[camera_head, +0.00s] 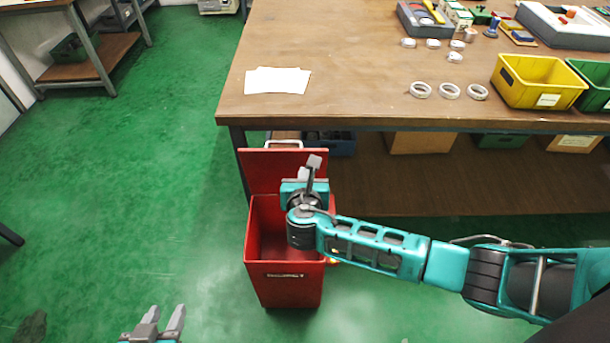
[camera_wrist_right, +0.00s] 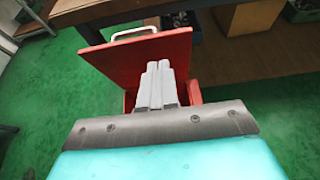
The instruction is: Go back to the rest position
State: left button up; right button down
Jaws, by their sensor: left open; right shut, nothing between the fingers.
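My right gripper (camera_head: 311,166) is stretched out over a red bin (camera_head: 285,285) in the head view. Its fingers are together with nothing between them, as the right wrist view (camera_wrist_right: 157,84) also shows. The bin's red lid (camera_head: 258,170) stands raised at the back, with a pale handle on its top edge. My right forearm hides part of the bin's opening. My left gripper (camera_head: 161,324) is low at the bottom edge of the head view, its fingers apart and empty, over the green floor.
A wooden table (camera_head: 330,50) stands behind the bin. It bears white papers (camera_head: 277,81), several bearing rings (camera_head: 449,91), a yellow crate (camera_head: 537,82) and a green crate (camera_head: 592,84) at the right. Boxes sit on the shelf below. Green floor (camera_head: 130,190) is free on the left.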

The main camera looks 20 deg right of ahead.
jog(key=shift+s+a+r, duration=0.1)
jog(key=shift+s+r, duration=0.05)
jog(key=shift+s, duration=0.2)
jog(key=s+a+f+m+g+y, duration=0.2)
jog(key=s+f+m+y, duration=0.1)
jog(key=s+m, duration=0.25)
jog(key=s+a+f+m+g+y, duration=0.1)
jog(key=s+a+f+m+y, duration=0.15)
jog(key=s+m, duration=0.3)
jog(key=s+d+m, duration=0.3)
jog(key=s+m, duration=0.1)
jog(key=m, duration=0.5)
jog(key=s+d+r+m+t, duration=0.1)
jog(key=s+d+m, duration=0.2)
jog(key=m, duration=0.7)
jog(key=shift+s+d+r+y, duration=0.25)
jog(key=shift+s+d+y, duration=0.15)
jog(key=shift+s, duration=0.75)
jog(key=shift+a, duration=0.1)
